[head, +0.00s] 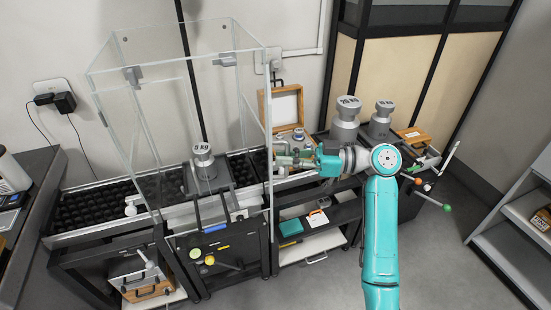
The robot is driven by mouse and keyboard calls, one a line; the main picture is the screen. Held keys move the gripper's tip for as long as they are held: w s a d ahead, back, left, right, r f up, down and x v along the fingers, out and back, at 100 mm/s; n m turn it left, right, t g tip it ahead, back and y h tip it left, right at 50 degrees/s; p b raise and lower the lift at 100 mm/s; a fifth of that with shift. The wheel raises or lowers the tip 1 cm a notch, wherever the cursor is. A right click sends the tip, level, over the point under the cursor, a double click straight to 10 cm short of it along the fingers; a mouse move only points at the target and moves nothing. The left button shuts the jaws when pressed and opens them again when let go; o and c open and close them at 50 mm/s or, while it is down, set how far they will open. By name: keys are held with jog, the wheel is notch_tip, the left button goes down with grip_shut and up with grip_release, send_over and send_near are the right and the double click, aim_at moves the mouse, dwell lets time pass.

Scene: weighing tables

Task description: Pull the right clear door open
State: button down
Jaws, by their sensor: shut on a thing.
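The clear enclosure (180,62) stands around a scale pan on the left table. The right clear door (256,110) shows as a thin see-through pane on its right side, and I cannot tell how far it stands from the frame. My gripper (284,158) is at this door's outer edge and is shut on what looks like the door's handle. The fingers hide most of the handle. My arm reaches in from the lower right. A white knob (131,210) shows low on the enclosure's left side.
A metal weight (203,161) stands inside the enclosure. Black roller conveyor (90,205) runs along the tables. A grey shelf (520,225) stands at far right, with open floor before it.

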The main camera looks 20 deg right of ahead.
jog(key=shift+d+f, duration=0.1)
jog(key=shift+d, duration=0.9)
jog(key=c, duration=1.2)
grip_release()
jog(key=shift+d, duration=0.1)
jog(key=v, duration=1.2)
